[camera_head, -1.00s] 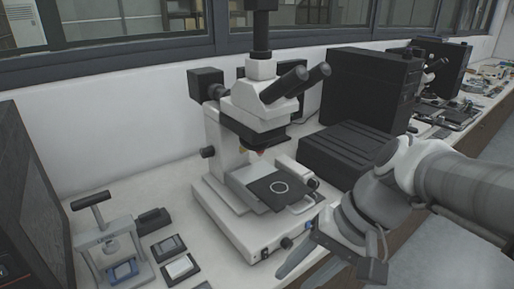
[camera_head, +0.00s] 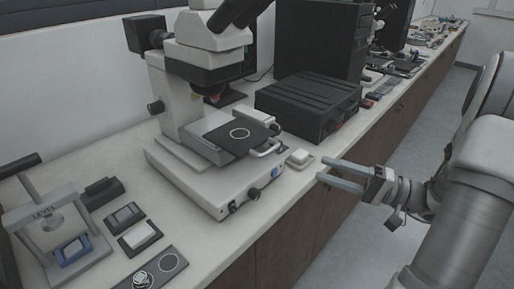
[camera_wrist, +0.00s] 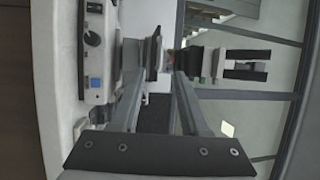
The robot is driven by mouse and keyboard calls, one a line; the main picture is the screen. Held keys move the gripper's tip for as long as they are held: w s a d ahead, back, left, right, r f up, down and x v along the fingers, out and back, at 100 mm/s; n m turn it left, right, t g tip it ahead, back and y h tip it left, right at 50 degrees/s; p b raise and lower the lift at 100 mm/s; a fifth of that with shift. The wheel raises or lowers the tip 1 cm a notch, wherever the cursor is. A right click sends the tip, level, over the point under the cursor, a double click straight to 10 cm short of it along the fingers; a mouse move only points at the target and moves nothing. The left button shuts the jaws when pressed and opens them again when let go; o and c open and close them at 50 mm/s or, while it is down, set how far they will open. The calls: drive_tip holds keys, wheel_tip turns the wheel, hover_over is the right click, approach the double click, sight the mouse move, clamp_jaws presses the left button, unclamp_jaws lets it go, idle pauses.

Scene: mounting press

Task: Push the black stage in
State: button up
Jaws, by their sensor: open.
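The black stage (camera_head: 238,137) is a flat dark plate with a white ring on it, on the microscope (camera_head: 190,110) under its objectives. It juts out toward the front right, with a pale looped handle (camera_head: 267,148) at its front edge. My gripper (camera_head: 322,169) is open and empty, to the right of the stage and handle and apart from them, at the bench's front edge. In the wrist view both fingers (camera_wrist: 155,75) point forward with a gap between them. I cannot make out the stage clearly there.
A small pale block (camera_head: 299,157) lies on the bench between the microscope and my gripper. A black ribbed box (camera_head: 308,103) stands behind it. A press marked LEVEL (camera_head: 52,225) and several small blocks stand at left. The aisle at right is free.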

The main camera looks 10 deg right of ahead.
approach(258, 146)
drive_tip(key=x, duration=1)
drive_tip(key=shift+s+r, duration=0.15)
drive_tip(key=shift+s, duration=0.1)
